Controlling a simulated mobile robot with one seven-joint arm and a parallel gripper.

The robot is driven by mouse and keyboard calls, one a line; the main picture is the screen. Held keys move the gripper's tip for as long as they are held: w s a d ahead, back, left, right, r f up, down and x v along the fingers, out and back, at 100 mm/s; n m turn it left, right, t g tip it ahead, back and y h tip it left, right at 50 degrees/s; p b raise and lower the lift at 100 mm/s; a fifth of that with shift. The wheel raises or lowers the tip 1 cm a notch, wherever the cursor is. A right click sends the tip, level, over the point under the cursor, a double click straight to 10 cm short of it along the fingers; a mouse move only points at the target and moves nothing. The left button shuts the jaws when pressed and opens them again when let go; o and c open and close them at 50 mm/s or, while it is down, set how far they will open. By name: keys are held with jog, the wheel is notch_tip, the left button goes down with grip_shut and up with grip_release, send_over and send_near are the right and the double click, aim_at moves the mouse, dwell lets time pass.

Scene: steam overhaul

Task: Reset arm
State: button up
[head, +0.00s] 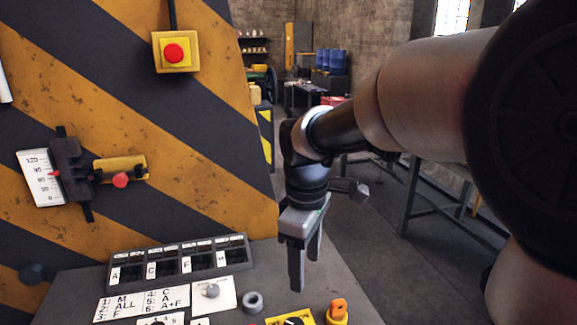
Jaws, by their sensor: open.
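My gripper (306,259) hangs from my arm in the middle of the head view, fingers pointing down. It is open, with a gap between its two fingers and nothing held between them. It is in front of the right edge of the striped panel and above the right side of the grey console (262,272). My arm reaches in from the right side of the picture.
The yellow-and-black panel (215,120) carries a red button (174,53) and a gauge with a lever (120,172). The console bears a labelled switch row (180,262), a grey ring (252,302) and an orange knob (337,312). Open floor (385,270) lies to the right.

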jog(key=s+d+r+m+t+p, duration=0.5)
jog(key=s+d+r+m, duration=0.5)
jog(key=s+m, duration=0.3)
jog(key=shift+s+d+r, duration=0.25)
jog(key=shift+s+r, duration=0.25)
jog(key=shift+s, duration=0.4)
